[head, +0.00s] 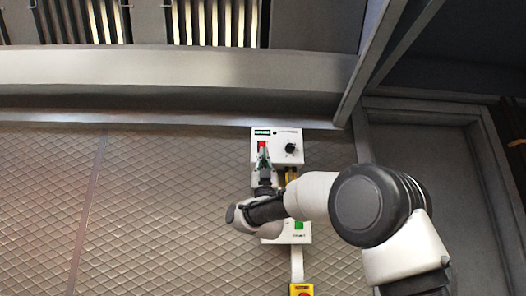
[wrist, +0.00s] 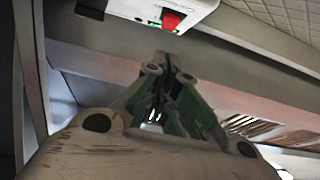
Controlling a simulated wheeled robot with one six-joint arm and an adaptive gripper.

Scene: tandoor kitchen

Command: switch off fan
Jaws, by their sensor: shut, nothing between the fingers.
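A white control box (head: 277,139) is mounted on the quilted metal wall under the hood. It has a green-lit label at top left, a red switch (head: 262,146) below that, and a black round knob (head: 290,148) at right. My gripper (head: 263,155) is shut and empty, its tips at or just below the red switch in the head view; whether they touch it I cannot tell. In the wrist view my gripper (wrist: 165,62) points up, with the box (wrist: 150,8) and its red switch (wrist: 173,19) beyond the tips. A green edge shows beside the red switch.
A second white box with a green button (head: 299,225) is below, partly hidden by my arm. A yellow box with a red part (head: 301,290) is lower still. The hood edge (head: 180,98) runs above, and a metal post (head: 375,60) stands at right.

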